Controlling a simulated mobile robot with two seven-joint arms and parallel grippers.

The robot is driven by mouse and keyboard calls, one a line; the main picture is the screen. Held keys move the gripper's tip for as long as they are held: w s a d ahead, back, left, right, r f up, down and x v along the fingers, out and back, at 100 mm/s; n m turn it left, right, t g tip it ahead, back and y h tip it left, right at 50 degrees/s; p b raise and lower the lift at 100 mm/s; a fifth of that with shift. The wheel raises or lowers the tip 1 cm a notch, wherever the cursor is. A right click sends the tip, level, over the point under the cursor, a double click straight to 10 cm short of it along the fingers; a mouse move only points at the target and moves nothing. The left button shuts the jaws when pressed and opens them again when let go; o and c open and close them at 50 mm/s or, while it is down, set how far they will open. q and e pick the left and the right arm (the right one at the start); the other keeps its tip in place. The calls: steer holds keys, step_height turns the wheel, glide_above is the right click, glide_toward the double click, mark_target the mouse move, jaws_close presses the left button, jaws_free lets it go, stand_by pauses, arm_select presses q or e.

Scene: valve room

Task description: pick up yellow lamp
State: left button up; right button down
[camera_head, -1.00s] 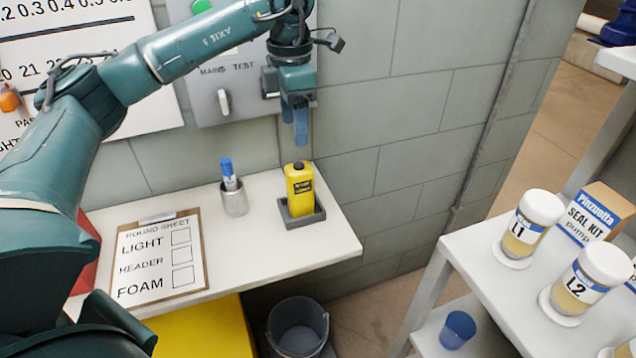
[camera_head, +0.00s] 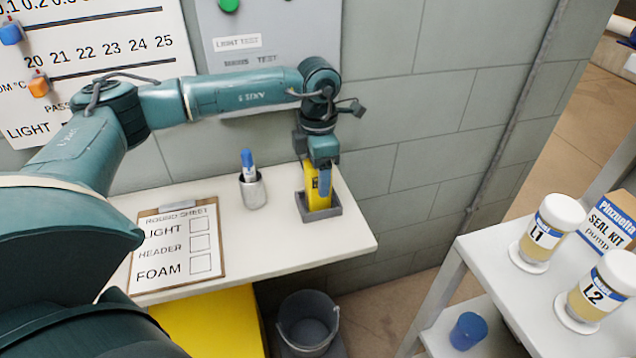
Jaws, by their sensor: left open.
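The yellow lamp (camera_head: 313,194) stands upright in a small grey tray (camera_head: 322,215) near the right end of the white wall table. My left gripper (camera_head: 320,182) has come down from above onto the lamp's upper part. One blue finger shows in front of the lamp's right side; the other finger is hidden. The jaws are open, and I cannot tell whether they touch the lamp. The gripper hides the lamp's top. My right gripper is not in view.
A metal cup with a blue marker (camera_head: 252,188) stands left of the lamp. A clipboard (camera_head: 178,246) lies further left. A grey bucket (camera_head: 308,322) is below the table. A white shelf with jars (camera_head: 549,232) stands at the right. The wall is close behind the lamp.

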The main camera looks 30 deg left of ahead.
arm_select(q)
steer(key=shift+c, duration=0.3)
steer(key=c, duration=1.1)
